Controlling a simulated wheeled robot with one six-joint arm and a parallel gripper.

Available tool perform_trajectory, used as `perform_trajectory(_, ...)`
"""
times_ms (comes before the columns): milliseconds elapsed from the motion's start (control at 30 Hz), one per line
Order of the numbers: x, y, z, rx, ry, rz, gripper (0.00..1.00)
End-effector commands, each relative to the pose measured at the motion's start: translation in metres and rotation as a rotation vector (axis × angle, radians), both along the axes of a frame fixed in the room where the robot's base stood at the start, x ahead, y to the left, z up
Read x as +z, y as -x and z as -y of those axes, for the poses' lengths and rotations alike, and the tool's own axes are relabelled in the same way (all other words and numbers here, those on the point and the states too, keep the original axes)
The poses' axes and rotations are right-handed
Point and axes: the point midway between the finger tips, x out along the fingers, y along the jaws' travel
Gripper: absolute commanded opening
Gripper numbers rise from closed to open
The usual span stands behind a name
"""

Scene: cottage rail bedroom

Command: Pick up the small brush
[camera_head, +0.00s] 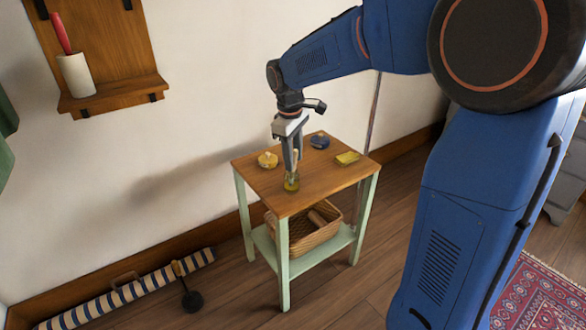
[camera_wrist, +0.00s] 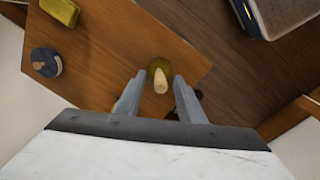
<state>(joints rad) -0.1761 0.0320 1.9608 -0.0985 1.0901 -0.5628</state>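What looks like the small brush, a pale upright handle (camera_wrist: 161,84), stands in a small yellow-green glass jar (camera_wrist: 158,69) near the edge of a wooden tabletop (camera_wrist: 110,45). In the head view the jar (camera_head: 291,183) is at the front of the small side table. My gripper (camera_head: 292,168) points down over the jar. In the wrist view my gripper (camera_wrist: 159,78) is open, with one finger on each side of the handle and visible gaps between. The brush's lower end is hidden in the jar.
The tabletop also holds a yellow-topped pot (camera_head: 268,160), a blue round pot (camera_head: 320,142) and a yellow block (camera_head: 348,158). A wicker basket (camera_head: 311,232) sits on the lower shelf. A wall shelf (camera_head: 115,90) holds a white cup (camera_head: 76,76) with a red-handled item (camera_head: 60,33).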

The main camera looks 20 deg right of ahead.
Motion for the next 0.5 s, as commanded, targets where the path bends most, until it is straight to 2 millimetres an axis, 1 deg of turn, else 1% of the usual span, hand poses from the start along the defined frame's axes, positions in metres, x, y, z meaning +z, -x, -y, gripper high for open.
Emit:
perform_trajectory(33, -0.007, 0.0, 0.001, 0.0, 0.001, -0.004, 0.36)
perform_trajectory(100, -0.014, -0.001, 0.001, 0.0, 0.0, -0.001, 0.36)
perform_trajectory(200, -0.02, -0.001, 0.002, 0.0, 0.0, 0.0, 0.36)
perform_trajectory(433, -0.021, -0.001, 0.002, 0.0, 0.0, 0.0, 0.36)
perform_trajectory(467, -0.021, -0.001, 0.002, 0.0, 0.0, 0.0, 0.33)
perform_trajectory(500, -0.021, -0.001, 0.002, 0.0, 0.0, 0.0, 0.24)
